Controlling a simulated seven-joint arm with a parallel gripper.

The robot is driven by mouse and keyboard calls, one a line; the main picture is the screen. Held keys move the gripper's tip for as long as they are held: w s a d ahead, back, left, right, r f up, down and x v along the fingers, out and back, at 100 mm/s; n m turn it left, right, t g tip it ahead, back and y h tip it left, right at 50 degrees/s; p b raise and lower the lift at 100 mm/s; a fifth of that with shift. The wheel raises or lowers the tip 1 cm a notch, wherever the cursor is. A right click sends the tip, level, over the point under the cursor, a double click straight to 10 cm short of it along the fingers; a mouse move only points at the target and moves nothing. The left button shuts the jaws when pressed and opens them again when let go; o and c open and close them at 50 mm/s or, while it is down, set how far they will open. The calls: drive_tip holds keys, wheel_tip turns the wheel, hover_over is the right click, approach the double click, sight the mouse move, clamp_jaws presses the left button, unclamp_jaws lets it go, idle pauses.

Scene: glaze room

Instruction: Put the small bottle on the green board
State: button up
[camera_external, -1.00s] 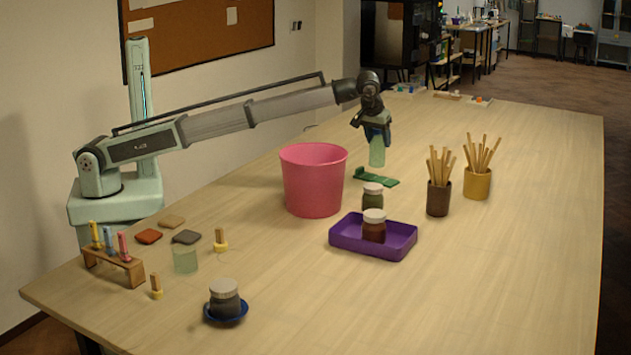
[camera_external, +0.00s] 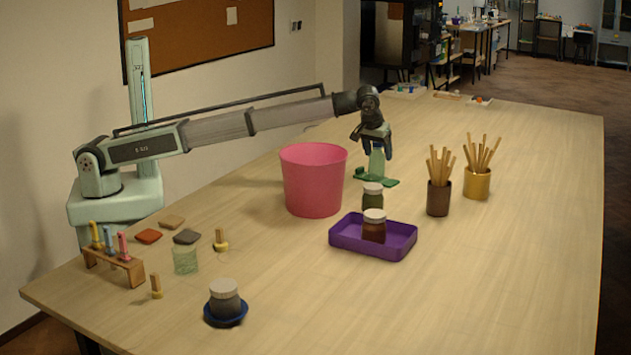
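The small bottle (camera_external: 377,165), pale green with a blue top, stands upright on the green board (camera_external: 390,183), which lies flat on the table behind the pink bucket. My gripper (camera_external: 377,150) is above the board with its fingers spread on either side of the bottle's top. It looks open, with the blue top showing between the fingers. Any slight contact between fingers and bottle is too small to tell.
The pink bucket (camera_external: 314,182) stands close left of the board. Stick cups (camera_external: 438,198) (camera_external: 477,184) stand to the right. The table's far right is clear.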

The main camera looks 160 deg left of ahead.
drive_tip(key=shift+o, duration=0.7)
drive_tip(key=shift+r, duration=0.15)
drive_tip(key=v, duration=1.2)
